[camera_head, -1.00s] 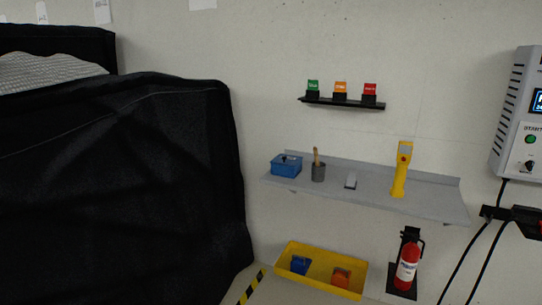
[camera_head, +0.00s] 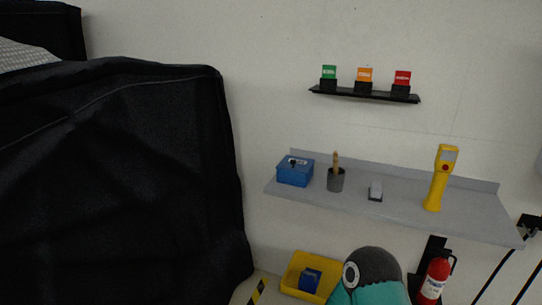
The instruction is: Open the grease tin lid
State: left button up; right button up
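A teal and dark grey link of one of my arms shows at the bottom centre, below the shelf. Neither gripper shows.
The shelf (camera_head: 415,207) also holds a small grey object (camera_head: 375,191) and a yellow handheld device (camera_head: 439,180). A yellow tray (camera_head: 296,274) and fire extinguisher (camera_head: 435,280) are below. A black-covered cart (camera_head: 120,180) fills the left.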

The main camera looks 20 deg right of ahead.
aim_at(297, 164)
jog(key=z, duration=0.3)
jog(key=i, duration=1.05)
jog(key=z, duration=0.65)
